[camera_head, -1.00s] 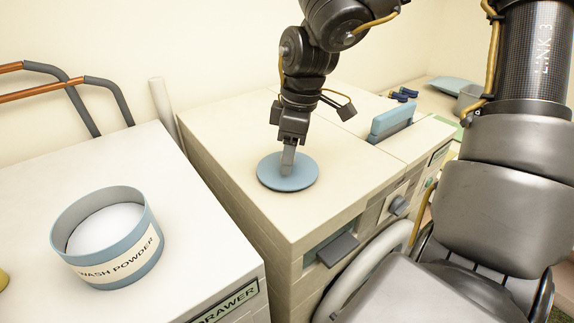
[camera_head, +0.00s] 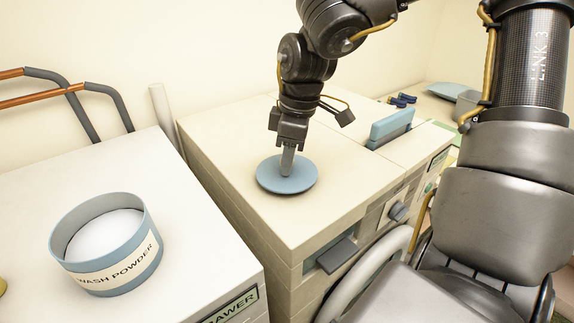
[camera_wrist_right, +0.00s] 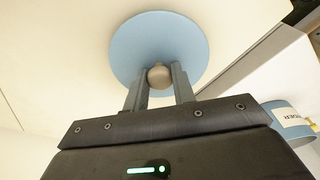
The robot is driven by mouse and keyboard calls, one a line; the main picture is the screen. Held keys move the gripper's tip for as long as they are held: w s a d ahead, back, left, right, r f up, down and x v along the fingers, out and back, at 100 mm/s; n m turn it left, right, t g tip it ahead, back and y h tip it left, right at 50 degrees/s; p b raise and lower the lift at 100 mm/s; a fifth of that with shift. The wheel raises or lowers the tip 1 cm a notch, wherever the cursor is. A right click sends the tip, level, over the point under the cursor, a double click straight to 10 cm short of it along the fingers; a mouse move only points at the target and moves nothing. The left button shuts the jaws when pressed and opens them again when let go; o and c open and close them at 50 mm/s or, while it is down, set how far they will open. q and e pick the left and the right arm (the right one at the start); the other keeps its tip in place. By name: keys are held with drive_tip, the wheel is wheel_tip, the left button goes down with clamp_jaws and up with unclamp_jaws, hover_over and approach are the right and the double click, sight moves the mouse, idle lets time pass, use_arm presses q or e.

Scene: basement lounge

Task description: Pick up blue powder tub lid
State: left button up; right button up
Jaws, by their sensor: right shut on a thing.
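The blue powder tub lid (camera_head: 268,178) is a flat round disc on the cream top of the right-hand machine. My right gripper (camera_head: 287,172) points down over the lid. Its two fingers (camera_wrist_right: 158,82) are shut on the knob, one on each side. The lid lies flat at or very near the machine top; I cannot tell a gap. The open blue tub (camera_head: 118,277) labelled wash powder, with white powder inside, stands on the left machine. My left gripper is not in view.
The cream machine (camera_head: 225,130) has a blue panel (camera_head: 390,128) standing up at its right. The left white machine top (camera_head: 190,215) is largely clear around the tub. A gap separates the two machines. Orange and grey rails (camera_head: 90,100) stand at the back left.

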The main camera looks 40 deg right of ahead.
wheel_tip(320, 180, up, 9)
drive_tip(key=shift+r+b, duration=0.15)
drive_tip(key=shift+b, duration=0.25)
